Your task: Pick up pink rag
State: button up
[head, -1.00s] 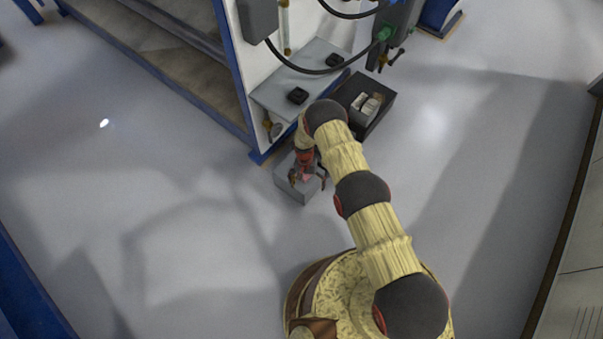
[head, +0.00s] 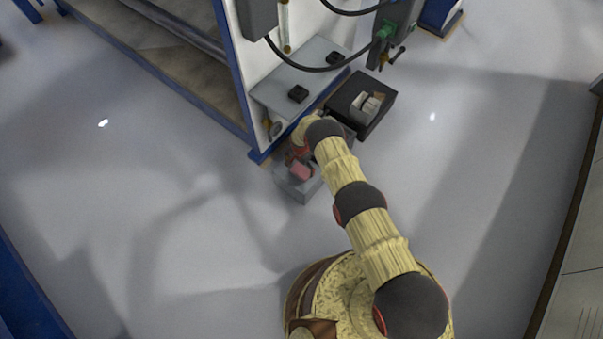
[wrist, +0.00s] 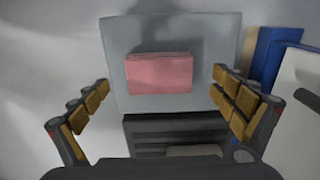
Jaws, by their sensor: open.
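The pink rag (head: 301,171) lies as a folded rectangular block on top of a grey box (head: 303,194) on the floor. In the wrist view the pink rag (wrist: 159,73) is ahead of and between the fingers, on the flat grey top of the box (wrist: 209,29). My gripper (wrist: 162,90) is open and empty, its fingers spread to either side of the rag and apart from it. In the head view my gripper is mostly hidden behind my arm near the box.
A black bin (head: 376,111) with light items stands behind the grey box. A blue-framed machine (head: 250,137) with a grey shelf (head: 290,92) rises on the left of them. Hoses hang above. The floor to the left and right is clear.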

aim_at(300, 172)
notch_tip(300, 172, down, 4)
jog(key=shift+b, duration=0.75)
jog(key=shift+c, duration=0.8)
jog(key=c, duration=1.1)
jog(key=shift+r, duration=0.1)
